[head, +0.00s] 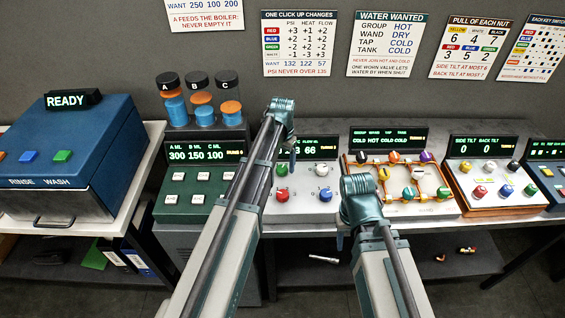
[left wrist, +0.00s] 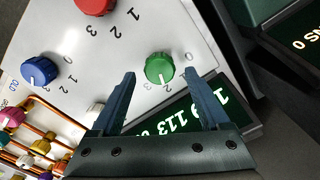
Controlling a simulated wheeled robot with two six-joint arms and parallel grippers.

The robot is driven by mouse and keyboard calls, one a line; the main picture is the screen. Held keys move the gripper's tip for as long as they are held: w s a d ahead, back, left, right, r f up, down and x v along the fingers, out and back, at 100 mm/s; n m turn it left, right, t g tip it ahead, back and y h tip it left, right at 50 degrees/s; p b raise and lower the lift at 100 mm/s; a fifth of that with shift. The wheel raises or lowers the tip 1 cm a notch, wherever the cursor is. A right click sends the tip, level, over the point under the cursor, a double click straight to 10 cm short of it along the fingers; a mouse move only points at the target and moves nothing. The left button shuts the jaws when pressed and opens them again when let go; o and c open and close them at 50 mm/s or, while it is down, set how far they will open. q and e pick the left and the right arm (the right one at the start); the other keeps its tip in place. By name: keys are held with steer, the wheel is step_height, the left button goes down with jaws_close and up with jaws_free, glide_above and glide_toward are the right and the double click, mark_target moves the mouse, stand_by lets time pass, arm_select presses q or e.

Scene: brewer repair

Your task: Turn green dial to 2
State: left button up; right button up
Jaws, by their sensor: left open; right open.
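The green dial (left wrist: 159,67) is on a white panel in the left wrist view, with numerals around it. Its white mark points down in that view, toward what looks like the 2. My left gripper (left wrist: 160,73) is open, with one finger on each side of the dial; contact cannot be told. My left gripper (head: 281,106) in the head view is in front of the panel's display. My right gripper (head: 360,186) is open in front of the orange-framed panel.
A red dial (head: 282,194), a blue dial (head: 326,195) and a white dial (head: 322,169) share the panel. The orange-piped panel (head: 440,206) stands to the right, a green button panel (head: 180,214) to the left. Three canisters (head: 202,112) stand behind that.

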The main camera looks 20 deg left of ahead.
mark_target(283, 168)
arm_select(q)
step_height(283, 168, up, 12)
steer(key=p, duration=1.1)
steer(key=shift+f, duration=0.1)
steer(key=s+d+f+b, duration=0.4)
steer(key=s, duration=0.4)
steer(key=s+d+f+b, duration=0.4)
steer(key=s+b, duration=0.1)
steer(key=s, duration=0.3)
steer(key=s+d+f+y+b, duration=0.1)
steer(key=s+d+f+b, duration=0.3)
steer(key=s, duration=0.4)
steer(key=shift+s+d+f, duration=0.15)
steer(key=shift+d+f, duration=0.4)
steer(key=shift+d, duration=0.05)
